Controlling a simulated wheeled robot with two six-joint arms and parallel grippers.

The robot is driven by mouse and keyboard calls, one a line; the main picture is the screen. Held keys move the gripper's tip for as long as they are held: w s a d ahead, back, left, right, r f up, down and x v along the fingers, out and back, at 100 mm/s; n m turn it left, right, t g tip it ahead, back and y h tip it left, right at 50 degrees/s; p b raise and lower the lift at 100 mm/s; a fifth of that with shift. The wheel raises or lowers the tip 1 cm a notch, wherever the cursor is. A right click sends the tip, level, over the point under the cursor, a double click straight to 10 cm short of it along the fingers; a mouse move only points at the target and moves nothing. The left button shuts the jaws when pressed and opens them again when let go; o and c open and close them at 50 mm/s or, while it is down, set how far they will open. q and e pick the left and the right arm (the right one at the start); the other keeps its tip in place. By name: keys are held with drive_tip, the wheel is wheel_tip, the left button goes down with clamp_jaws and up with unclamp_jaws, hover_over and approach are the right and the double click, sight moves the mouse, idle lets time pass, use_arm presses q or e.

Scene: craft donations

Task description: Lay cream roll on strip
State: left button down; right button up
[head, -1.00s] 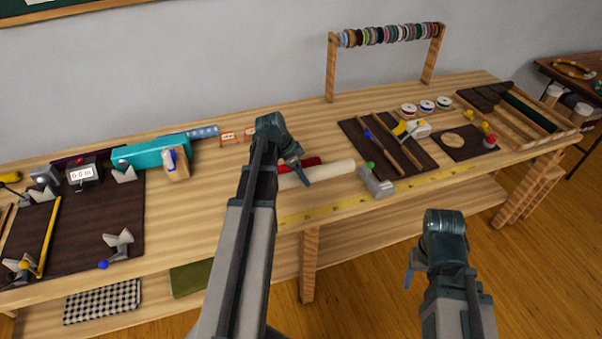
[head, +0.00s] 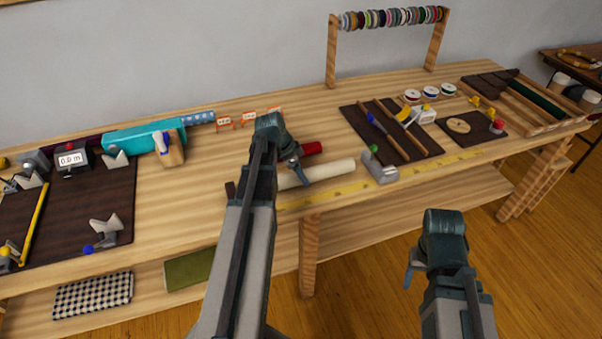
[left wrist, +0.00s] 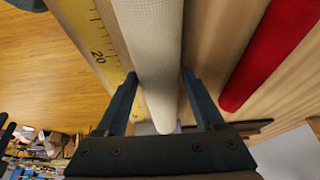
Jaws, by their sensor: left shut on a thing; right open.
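The cream roll (head: 325,173) lies lengthwise over the front of the workbench, and its near part is hidden by my left arm. My left gripper (head: 293,172) is shut on it; in the left wrist view, the two fingers flank the cream roll (left wrist: 150,60). I cannot tell how far it is above the bench. A yellow measuring strip (head: 345,187) runs along the front edge; it also shows beside the roll in the left wrist view (left wrist: 97,45). My right gripper (head: 411,272) is open and empty, out in front of the bench.
A red roll (head: 311,149) lies behind the cream one. Dark mats with tools (head: 415,135) lie further right.

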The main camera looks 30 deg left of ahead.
idle(0.4)
use_arm(q)
unclamp_jaws()
drive_tip(key=shift+r, duration=0.1)
drive_tip(key=p+v, duration=1.2)
drive_tip(key=v, duration=0.1)
drive_tip(key=shift+s+r+p, duration=0.15)
drive_tip(key=shift+r+p, duration=0.15)
drive_tip(key=shift+p, duration=0.1)
drive_tip(key=shift+a, duration=0.1)
